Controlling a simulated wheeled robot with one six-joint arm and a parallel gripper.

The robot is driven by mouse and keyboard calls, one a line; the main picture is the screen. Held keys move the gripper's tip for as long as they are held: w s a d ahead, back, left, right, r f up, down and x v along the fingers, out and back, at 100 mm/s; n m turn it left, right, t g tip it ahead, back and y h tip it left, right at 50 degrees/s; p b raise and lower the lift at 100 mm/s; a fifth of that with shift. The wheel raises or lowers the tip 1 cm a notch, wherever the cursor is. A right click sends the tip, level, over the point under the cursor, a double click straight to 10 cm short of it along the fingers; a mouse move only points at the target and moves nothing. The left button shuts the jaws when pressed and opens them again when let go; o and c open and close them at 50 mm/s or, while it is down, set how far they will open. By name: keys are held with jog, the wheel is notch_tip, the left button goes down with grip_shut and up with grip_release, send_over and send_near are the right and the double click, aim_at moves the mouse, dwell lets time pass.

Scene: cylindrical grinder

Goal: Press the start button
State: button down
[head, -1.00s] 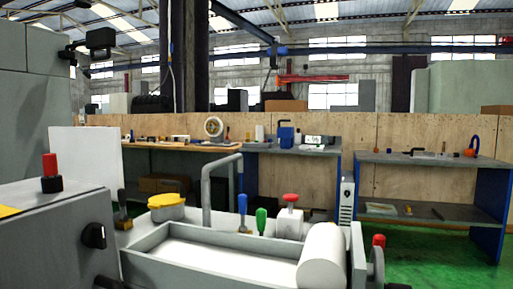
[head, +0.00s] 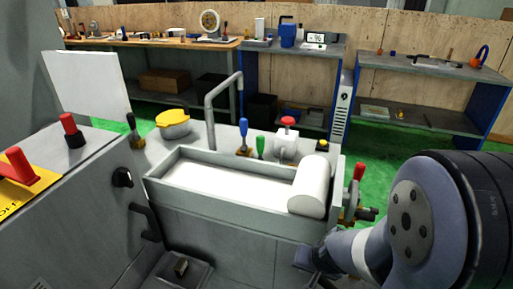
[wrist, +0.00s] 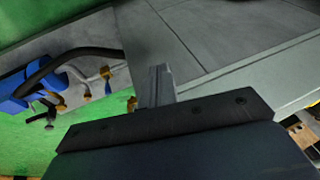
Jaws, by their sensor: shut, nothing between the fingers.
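No control that I can clearly identify as the start button shows. On the grey grinder (head: 230,230) in the head view are a red knob on a black base (head: 71,131), a black rotary knob (head: 122,177) and a green-topped lever (head: 261,148). A red-capped fitting (head: 287,123) stands behind the tray.
A red switch lever (head: 20,165) on a yellow OFF plate is at the far left. A red-handled crank (head: 357,190) sticks out at the grinder's right end, close to my arm. A workbench (head: 420,68) stands behind, with green floor between.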

jog(key=w+r+m+y+p, duration=0.1)
jog(key=w+r+m+p, duration=0.2)
jog(key=r, duration=0.7)
jog(key=w+r+m+t+y+p, duration=0.1)
jog(key=w+r+m+y+p, duration=0.1)
jog(key=w+r+m+p, duration=0.2)
jog(key=w+r+m+t+y+p, duration=0.1)
jog(key=w+r+m+p, duration=0.3)
jog(key=r+p, duration=1.1)
notch_tip(320, 180, up, 2)
jog(key=m, duration=0.3)
jog(key=shift+d+r+m+y+p, duration=0.2)
jog(key=shift+d+m+y+p, duration=0.1)
jog(key=shift+m+y, duration=0.1)
jog(key=shift+s+t, duration=0.1)
jog(key=shift+t, duration=0.2)
